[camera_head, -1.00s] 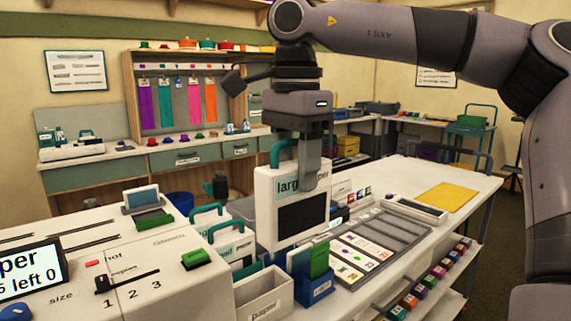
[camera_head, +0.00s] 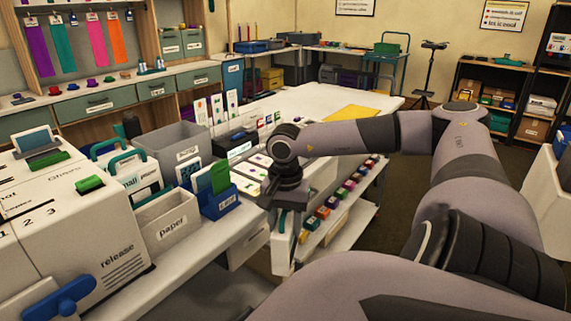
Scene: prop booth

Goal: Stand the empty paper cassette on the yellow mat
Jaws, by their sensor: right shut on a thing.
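My right gripper (camera_head: 284,212) is shut on the white paper cassette (camera_head: 283,247). The cassette hangs upright, almost edge-on to me, in front of the white counter's front edge. The yellow mat (camera_head: 352,112) lies flat and bare at the far end of the counter, partly behind my right forearm. My left gripper is not in view.
Other cassettes with teal handles (camera_head: 128,160) stand by the large white machine (camera_head: 68,230). A white paper bin (camera_head: 168,222) and a blue card holder (camera_head: 220,202) stand nearby. Colored blocks (camera_head: 335,200) line a lower shelf. The counter around the mat (camera_head: 300,100) is clear.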

